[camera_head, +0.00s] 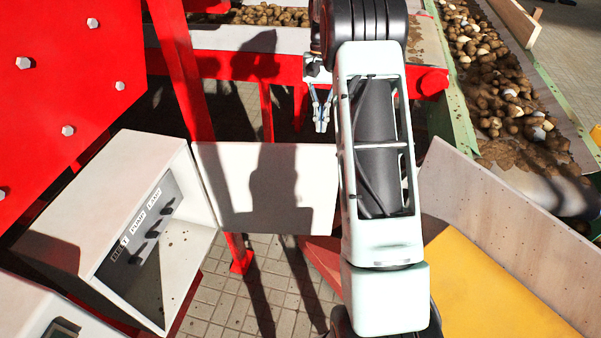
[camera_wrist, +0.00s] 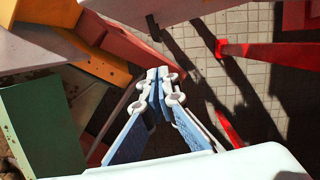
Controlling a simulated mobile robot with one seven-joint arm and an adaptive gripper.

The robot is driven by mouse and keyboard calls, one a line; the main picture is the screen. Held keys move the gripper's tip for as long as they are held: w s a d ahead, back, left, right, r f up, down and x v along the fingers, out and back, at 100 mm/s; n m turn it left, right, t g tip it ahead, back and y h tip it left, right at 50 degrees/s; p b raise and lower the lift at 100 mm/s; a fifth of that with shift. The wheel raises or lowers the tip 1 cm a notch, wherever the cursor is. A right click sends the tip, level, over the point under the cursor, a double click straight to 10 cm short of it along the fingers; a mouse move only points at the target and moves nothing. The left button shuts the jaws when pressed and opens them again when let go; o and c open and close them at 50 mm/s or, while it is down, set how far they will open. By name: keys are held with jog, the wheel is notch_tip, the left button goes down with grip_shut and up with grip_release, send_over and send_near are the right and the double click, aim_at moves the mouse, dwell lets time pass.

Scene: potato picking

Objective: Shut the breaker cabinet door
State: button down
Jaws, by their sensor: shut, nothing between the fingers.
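The breaker cabinet (camera_head: 108,180) is a white box at the left in the head view. Its front is open, showing a dark grey panel with labels and black switches. The white cabinet door (camera_head: 222,185) stands wide open, extending right from the cabinet's right edge.
Red machine frame (camera_head: 185,80) and a red bolted plate (camera_head: 60,60) stand behind and left of the cabinet. A conveyor with potatoes (camera_head: 500,90) runs at the right. A yellow surface (camera_head: 480,290) lies at lower right. Paved floor (camera_head: 225,310) shows below the door.

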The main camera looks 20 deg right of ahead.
aim_at(310, 175)
jog(key=shift+n, duration=0.3)
jog(key=shift+s+a+f+p, duration=0.25)
jog(key=shift+s+a+f, duration=0.75)
jog(key=shift+f, duration=1)
jog(key=shift+s+a+f+p, duration=0.3)
jog(key=shift+s+a+f, duration=0.65)
jog(key=shift+f, duration=1.1)
jog(key=shift+s+a+f+p, duration=0.25)
jog(key=shift+s+a+f, duration=0.45)
jog(key=shift+s+f, duration=0.95)
jog(key=shift+w+f, duration=0.3)
jog(key=shift+f, duration=0.1)
